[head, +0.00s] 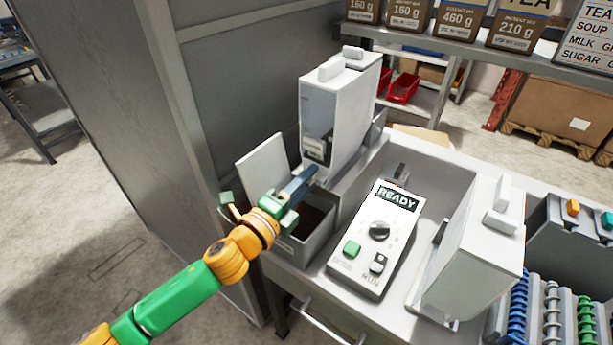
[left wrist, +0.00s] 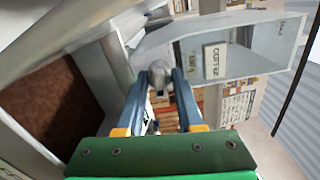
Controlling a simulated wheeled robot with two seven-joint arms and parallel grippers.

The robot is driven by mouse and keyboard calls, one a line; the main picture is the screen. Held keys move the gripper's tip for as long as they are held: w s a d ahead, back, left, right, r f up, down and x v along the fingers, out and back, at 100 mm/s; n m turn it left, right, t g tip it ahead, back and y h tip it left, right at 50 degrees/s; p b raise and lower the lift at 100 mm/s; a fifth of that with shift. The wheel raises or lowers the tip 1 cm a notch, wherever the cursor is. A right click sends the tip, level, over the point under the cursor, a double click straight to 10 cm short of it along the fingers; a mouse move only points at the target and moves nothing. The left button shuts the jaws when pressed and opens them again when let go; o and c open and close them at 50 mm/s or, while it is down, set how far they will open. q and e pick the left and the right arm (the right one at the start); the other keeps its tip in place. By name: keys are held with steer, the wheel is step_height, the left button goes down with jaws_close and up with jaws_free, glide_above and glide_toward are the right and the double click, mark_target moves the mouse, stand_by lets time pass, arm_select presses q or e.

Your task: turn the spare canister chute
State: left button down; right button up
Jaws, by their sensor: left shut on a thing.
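A tall white canister (head: 338,105) stands at the back left of the bench. Its clear-sided body with a small label (left wrist: 214,60) fills the upper right of the left wrist view. A grey chute piece (left wrist: 158,72) shows at its lower end, between my fingertips. My left gripper (head: 306,180) reaches up from the lower left and is shut on this chute; in the left wrist view the two blue fingers (left wrist: 160,84) close on either side of it. The fingers hide most of the chute in the head view. My right gripper is not in view.
A grey bin (head: 304,246) with dark brown contents and a raised white lid (head: 263,166) lies under my gripper. A control panel (head: 375,240) reading READY stands to its right. Another white canister (head: 478,250) stands further right, near coloured coils (head: 552,315).

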arm_select(q)
steer(key=shift+f+m+p, duration=0.1)
steer(key=shift+m+p, duration=0.4)
steer(key=shift+m, duration=1.7)
steer(key=c, duration=0.9)
jaws_free()
steer(key=b+v, duration=0.1)
steer(key=v, duration=0.6)
steer(key=shift+a, duration=0.1)
